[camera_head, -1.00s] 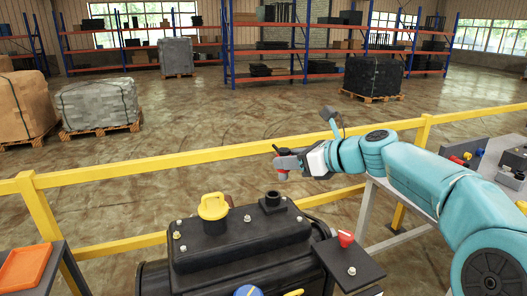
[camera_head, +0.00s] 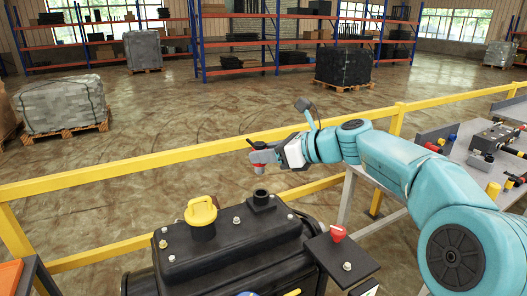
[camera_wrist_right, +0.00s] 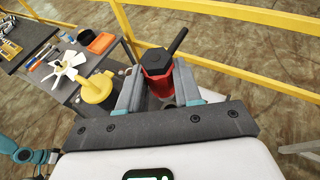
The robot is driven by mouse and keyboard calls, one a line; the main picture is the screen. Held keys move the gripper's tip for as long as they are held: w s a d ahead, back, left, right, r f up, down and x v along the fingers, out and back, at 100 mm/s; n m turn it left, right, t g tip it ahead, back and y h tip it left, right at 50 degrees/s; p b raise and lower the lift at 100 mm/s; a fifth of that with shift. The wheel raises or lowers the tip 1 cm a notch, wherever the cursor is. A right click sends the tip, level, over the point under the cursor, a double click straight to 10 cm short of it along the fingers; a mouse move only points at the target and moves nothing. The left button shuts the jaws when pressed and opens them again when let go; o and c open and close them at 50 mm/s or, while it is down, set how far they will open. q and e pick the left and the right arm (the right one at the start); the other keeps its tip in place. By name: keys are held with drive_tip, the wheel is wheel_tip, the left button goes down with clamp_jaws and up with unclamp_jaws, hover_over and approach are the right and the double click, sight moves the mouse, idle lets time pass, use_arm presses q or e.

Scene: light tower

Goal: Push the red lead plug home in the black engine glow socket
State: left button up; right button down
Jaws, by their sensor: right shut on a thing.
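My right gripper (camera_head: 258,157) is shut on the red lead plug (camera_head: 259,168), in the air beyond the yellow-capped engine top. In the right wrist view the plug (camera_wrist_right: 157,84) sits between the two grey fingers, with a black top and a black stem sticking up to the right. The black engine glow socket (camera_head: 261,195) is a short upright stub on the black engine (camera_head: 240,245). In the head view the plug appears just above the socket, with a visible gap. The wrist view does not show the socket. My left gripper does not show.
A yellow rail (camera_head: 130,165) runs behind. A grey bench with fittings (camera_head: 470,160) is at right. In the wrist view a white fan (camera_wrist_right: 66,70) lies on a table.

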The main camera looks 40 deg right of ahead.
wheel_tip(320, 180, down, 4)
drive_tip(key=b, duration=0.3)
drive_tip(key=shift+f, duration=0.25)
drive_tip(key=shift+s+d, duration=0.15)
drive_tip(key=shift+s, duration=0.15)
drive_tip(key=shift+w, duration=0.1)
drive_tip(key=shift+w, duration=0.1)
idle(0.4)
